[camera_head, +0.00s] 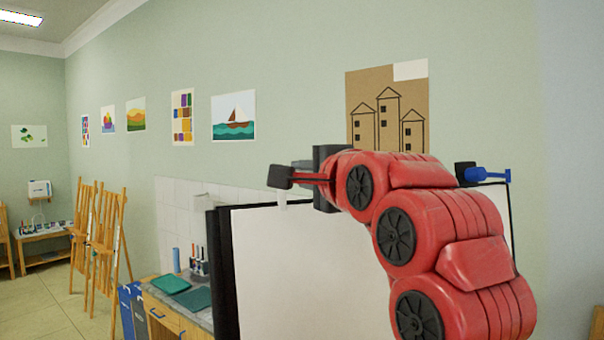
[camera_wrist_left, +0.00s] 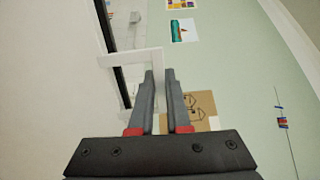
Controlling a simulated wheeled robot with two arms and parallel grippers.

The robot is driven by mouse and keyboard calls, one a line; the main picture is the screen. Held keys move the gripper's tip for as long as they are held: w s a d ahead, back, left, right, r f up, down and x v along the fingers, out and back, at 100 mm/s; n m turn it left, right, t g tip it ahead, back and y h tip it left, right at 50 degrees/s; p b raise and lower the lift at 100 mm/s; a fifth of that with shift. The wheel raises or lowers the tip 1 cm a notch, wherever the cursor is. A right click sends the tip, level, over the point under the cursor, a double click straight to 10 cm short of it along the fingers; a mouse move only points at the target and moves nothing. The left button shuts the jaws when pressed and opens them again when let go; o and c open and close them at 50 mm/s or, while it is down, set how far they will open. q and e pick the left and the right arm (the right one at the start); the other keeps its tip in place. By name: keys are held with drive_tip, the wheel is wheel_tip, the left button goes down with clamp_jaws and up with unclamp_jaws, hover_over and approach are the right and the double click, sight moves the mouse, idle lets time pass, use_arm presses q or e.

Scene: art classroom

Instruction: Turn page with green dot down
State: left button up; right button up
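A large white page (camera_head: 305,270) stands upright on a black-edged board; no green dot shows on it. One red arm rises at the right, and its gripper (camera_head: 282,177) points left at the page's top edge. This matches the left wrist view, so I take it as my left gripper (camera_wrist_left: 160,73). Its two fingers are a small gap apart. A white strip (camera_wrist_left: 130,58) with a corner lies at the fingertips, partly behind them; I cannot tell if it touches them. My right gripper is not in view.
A blue clamp (camera_head: 485,174) sits at the board's top right. A counter with teal folders (camera_head: 192,300) stands left of the board, and wooden easels (camera_head: 95,235) stand farther left. The wall behind carries pictures, including a sailboat (camera_head: 233,117) and a brown sheet of houses (camera_head: 387,90).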

use_arm(q)
clamp_jaws()
drive_tip(key=shift+s+d+f+b, duration=0.15)
drive_tip(key=shift+s+d+b, duration=0.05)
drive_tip(key=shift+s+b, duration=0.45)
drive_tip(key=v, duration=0.1)
drive_tip(key=b+v, duration=0.2)
drive_tip(key=v, duration=0.1)
drive_tip(key=shift+r, duration=0.3)
drive_tip(key=v, duration=0.4)
drive_tip(key=shift+d, duration=0.1)
